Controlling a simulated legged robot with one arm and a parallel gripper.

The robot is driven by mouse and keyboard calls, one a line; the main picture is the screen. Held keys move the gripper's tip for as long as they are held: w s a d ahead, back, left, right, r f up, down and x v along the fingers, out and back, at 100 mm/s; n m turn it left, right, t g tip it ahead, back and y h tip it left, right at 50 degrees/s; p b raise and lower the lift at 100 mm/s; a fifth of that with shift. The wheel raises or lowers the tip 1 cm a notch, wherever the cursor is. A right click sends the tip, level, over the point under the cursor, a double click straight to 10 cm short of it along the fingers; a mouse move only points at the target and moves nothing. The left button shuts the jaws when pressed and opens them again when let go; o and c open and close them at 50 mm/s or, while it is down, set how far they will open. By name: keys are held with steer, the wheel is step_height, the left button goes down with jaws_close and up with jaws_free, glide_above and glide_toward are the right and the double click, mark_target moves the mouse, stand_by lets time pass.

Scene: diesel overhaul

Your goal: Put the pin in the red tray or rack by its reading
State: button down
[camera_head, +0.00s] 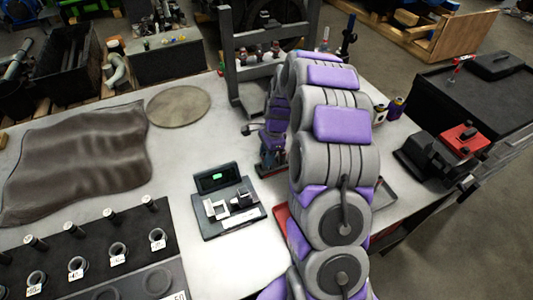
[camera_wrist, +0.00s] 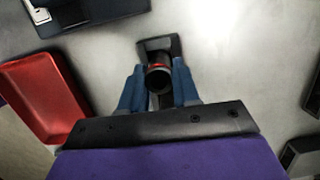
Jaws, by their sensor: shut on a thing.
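My gripper (camera_wrist: 160,88) points down with its blue fingers closed on both sides of a dark, round, hollow-ended piece with a red band, which looks like the pin (camera_wrist: 159,78). A dark squarish block (camera_wrist: 158,44) shows just beyond it; I cannot tell whether the pin touches it. The red tray (camera_wrist: 42,95) lies to the left in the wrist view and looks empty where it shows. In the head view my arm hides most of the red tray (camera_head: 281,214). The rack (camera_head: 80,255) is a black board at lower left with several short pins and labelled rings.
A gauge (camera_head: 228,207) with a green-lit display stands left of my arm. A brown cloth (camera_head: 75,165) and a round disc (camera_head: 178,106) lie farther left. A dark frame (camera_head: 235,75) stands at the back. The white bench is bare between cloth and gauge.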

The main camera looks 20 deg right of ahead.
steer(key=shift+f+p, duration=0.3)
steer(key=shift+f, duration=0.15)
stand_by(0.3)
steer(key=shift+c, duration=1.7)
jaws_free()
steer(key=shift+r+p, duration=2.15)
steer(key=shift+r, duration=1.9)
steer(key=shift+f, duration=0.1)
